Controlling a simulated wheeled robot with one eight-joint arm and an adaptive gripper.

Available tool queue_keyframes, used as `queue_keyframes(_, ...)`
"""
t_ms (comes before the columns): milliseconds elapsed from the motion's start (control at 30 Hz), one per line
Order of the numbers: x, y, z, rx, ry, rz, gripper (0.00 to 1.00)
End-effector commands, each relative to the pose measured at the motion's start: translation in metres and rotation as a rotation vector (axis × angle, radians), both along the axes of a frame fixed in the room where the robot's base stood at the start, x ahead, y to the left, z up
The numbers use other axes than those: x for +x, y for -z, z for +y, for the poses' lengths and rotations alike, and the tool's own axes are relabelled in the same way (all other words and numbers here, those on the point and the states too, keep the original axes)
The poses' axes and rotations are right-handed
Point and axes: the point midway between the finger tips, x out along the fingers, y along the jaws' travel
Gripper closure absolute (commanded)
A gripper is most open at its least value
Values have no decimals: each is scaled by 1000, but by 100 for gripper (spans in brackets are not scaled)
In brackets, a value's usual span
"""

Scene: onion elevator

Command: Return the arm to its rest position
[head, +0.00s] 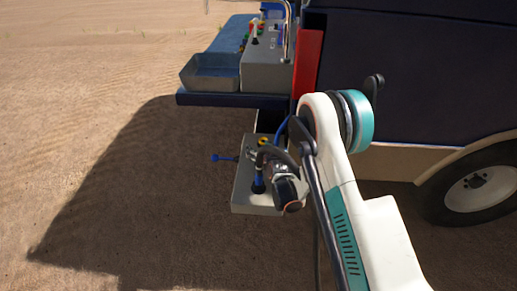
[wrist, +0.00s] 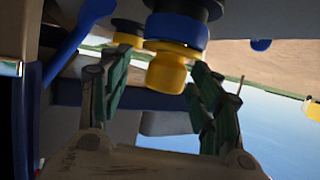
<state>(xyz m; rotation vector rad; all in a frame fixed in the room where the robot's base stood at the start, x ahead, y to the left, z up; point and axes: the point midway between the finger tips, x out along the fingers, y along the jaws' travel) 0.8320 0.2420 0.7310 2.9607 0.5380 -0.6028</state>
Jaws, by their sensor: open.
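My arm (head: 347,205), white with teal parts, reaches from the lower right up to a bend beside the machine. Its dark wrist end hangs over a small grey control box (head: 245,198). In the wrist view my gripper (wrist: 160,72) is open, with its dark green fingers apart. A yellow knob (wrist: 167,70) with a blue ring (wrist: 176,32) shows between the fingers. I cannot tell whether either finger touches it. In the head view the fingers are largely hidden among the wrist parts and the box's controls.
A larger grey panel (head: 268,72) with coloured buttons stands on a dark blue ledge (head: 230,99), beside a blue tray (head: 205,85). A blue-handled lever (head: 223,157) sticks out left of the small box. The machine's dark body and wheel (head: 478,187) are at right. Open sandy ground lies left.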

Motion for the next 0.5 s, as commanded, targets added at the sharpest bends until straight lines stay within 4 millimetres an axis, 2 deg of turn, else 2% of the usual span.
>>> queue_keyframes(300,-43,-21,-16,3,2,-1,43)
queue_keyframes(500,-54,-26,-21,4,2,-2,43)
